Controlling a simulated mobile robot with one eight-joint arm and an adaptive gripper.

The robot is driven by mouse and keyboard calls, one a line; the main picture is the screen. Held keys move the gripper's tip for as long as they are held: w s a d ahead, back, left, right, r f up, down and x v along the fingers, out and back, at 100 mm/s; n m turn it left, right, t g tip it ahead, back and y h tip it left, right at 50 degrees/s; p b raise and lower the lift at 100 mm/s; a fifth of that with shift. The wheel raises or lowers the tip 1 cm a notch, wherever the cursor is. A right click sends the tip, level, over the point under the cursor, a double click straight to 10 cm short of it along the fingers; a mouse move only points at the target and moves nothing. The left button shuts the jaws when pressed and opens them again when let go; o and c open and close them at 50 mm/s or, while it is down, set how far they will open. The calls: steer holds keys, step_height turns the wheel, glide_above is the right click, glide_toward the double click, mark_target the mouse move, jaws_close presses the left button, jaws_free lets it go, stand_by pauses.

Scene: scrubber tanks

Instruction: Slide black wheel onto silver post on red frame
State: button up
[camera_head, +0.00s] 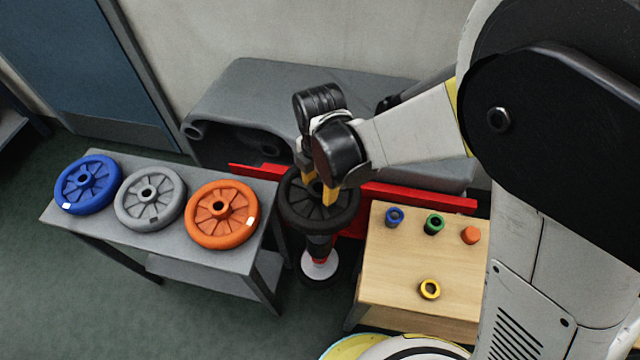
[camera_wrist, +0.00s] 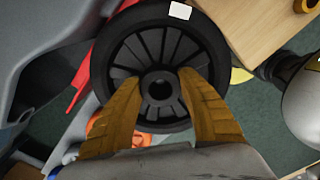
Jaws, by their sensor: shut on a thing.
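The black wheel (camera_head: 335,217) is held roughly flat, face up, in front of the grey machine. My gripper (camera_head: 321,190) is shut on the black wheel at its hub, from above. In the wrist view my gripper (camera_wrist: 160,84) has a yellow finger on each side of the hub, and the wheel (camera_wrist: 108,48) shows spokes and a white tag on its rim. The red frame (camera_head: 415,196) runs behind the wheel; part of it shows in the wrist view (camera_wrist: 80,88). I cannot make out the silver post; the wheel and gripper cover that area.
A grey table (camera_head: 215,257) at left bears blue (camera_head: 72,200), grey (camera_head: 134,216) and orange (camera_head: 203,236) wheels. A wooden table (camera_head: 385,275) at right bears several small coloured rings and caps. A dark upright part with a white disc (camera_head: 320,266) stands below the wheel.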

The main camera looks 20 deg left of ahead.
steer(key=shift+f+b, duration=2.6)
stand_by(4.2)
steer(key=o, duration=1.4)
steer(key=shift+r, duration=0.1)
